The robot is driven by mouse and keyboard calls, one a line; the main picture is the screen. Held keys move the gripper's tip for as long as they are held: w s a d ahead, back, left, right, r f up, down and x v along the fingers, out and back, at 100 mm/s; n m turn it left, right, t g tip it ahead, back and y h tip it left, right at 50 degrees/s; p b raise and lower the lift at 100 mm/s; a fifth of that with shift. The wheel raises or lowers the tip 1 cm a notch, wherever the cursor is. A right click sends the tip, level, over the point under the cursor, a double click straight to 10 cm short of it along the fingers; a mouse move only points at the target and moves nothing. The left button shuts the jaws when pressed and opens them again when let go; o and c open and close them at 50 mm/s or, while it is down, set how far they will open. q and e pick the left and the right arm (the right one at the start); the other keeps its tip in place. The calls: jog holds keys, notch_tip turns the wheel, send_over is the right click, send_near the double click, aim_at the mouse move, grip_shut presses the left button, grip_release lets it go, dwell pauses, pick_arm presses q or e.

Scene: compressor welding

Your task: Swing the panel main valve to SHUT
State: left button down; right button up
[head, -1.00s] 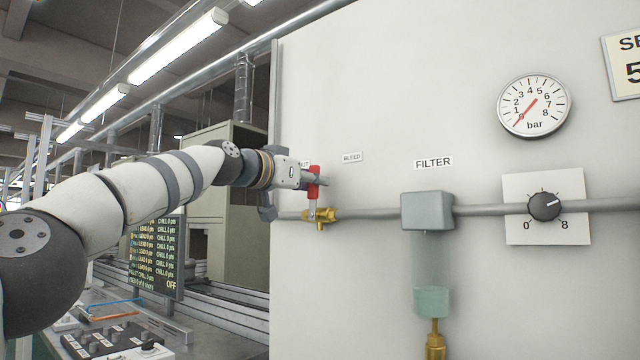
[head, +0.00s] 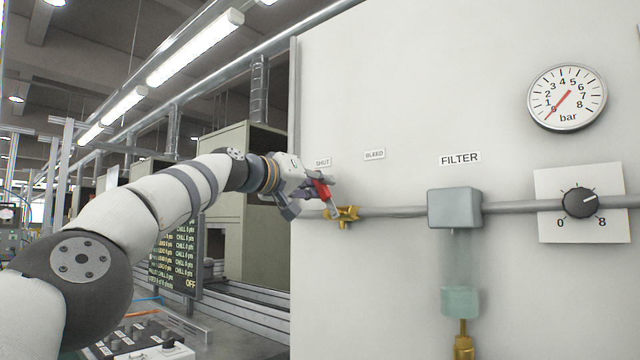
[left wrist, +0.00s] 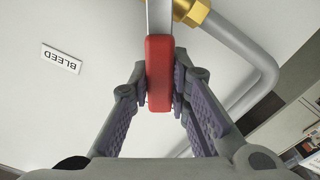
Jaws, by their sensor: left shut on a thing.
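The panel main valve has a brass body (head: 345,214) on the grey pipe and a lever with a red grip (head: 322,190). The lever leans up and to the left from the body, below the SHUT label (head: 322,162). My left gripper (head: 318,184) is shut on the red grip. In the left wrist view the grip (left wrist: 159,60) lies between the two fingers, with the brass fitting (left wrist: 190,10) at the top edge. The BLEED label (head: 374,155) is right of the SHUT label. My right gripper is not in view.
The filter (head: 455,208) hangs on the pipe to the right. A black knob (head: 579,202) and a pressure gauge (head: 567,97) are farther right. The panel's left edge is close to my left wrist. The panel face around the valve is clear.

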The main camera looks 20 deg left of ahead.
pick_arm(q)
jog(key=shift+w+f, duration=0.1)
jog(key=shift+f, duration=0.15)
jog(key=c, duration=1.5)
grip_release()
jog(key=shift+r, duration=0.1)
jog(key=shift+r, duration=0.1)
jog(key=shift+s+a, duration=0.3)
jog(key=shift+s, duration=0.35)
jog(key=shift+v, duration=3.1)
jog(key=shift+d, duration=0.1)
